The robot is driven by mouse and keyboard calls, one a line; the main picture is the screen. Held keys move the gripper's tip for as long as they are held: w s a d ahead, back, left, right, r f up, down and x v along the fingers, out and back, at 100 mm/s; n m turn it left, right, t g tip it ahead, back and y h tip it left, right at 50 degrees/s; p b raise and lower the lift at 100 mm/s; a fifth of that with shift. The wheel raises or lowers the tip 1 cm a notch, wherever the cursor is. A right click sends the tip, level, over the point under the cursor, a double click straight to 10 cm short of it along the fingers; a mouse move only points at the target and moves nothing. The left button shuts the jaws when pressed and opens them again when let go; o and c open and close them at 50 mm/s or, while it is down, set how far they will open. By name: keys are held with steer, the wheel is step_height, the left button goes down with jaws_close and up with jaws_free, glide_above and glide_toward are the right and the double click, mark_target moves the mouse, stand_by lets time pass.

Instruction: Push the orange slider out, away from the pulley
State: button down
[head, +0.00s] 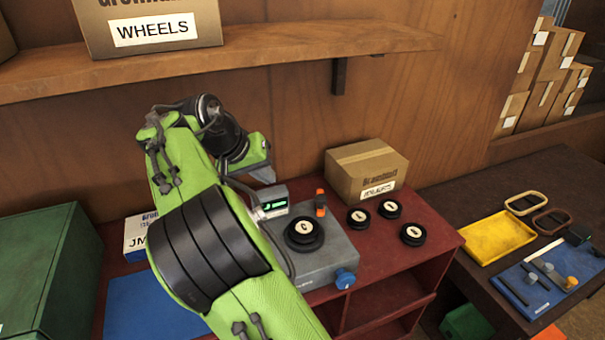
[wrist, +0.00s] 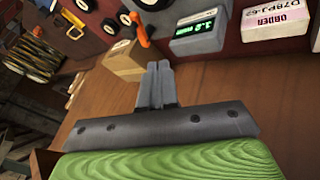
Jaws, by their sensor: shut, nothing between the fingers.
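The orange slider (head: 320,203) stands upright at the back edge of the grey machine, just behind the black pulley (head: 304,232) marked C. In the wrist view the orange slider (wrist: 140,30) shows above my fingertips, with a dark round part, likely the pulley (wrist: 150,4), at the top edge. My gripper (wrist: 160,68) is shut and empty, its fingertips a little apart from the slider in the picture. In the head view my green arm reaches over the bench and the fingertips are hard to make out.
A small lit display (head: 274,206) stands left of the slider. A cardboard box (head: 366,172) and three loose black pulleys (head: 390,209) are to the right. A blue knob (head: 345,278) is on the machine's front corner. A shelf (head: 250,52) runs above along the wooden wall.

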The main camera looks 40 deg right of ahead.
steer(key=s, duration=0.1)
steer(key=b, duration=0.3)
glide_toward(320, 203)
steer(key=w+f, duration=0.4)
steer(key=shift+w+a+f, duration=0.3)
steer(key=shift+f, duration=0.1)
steer(key=d, duration=0.2)
steer(key=s+d, duration=0.1)
steer(key=shift+s+f, duration=0.1)
steer(key=shift+f, duration=0.3)
steer(key=shift+s+d, duration=0.3)
steer(key=shift+d, duration=0.05)
steer(key=shift+w, duration=0.15)
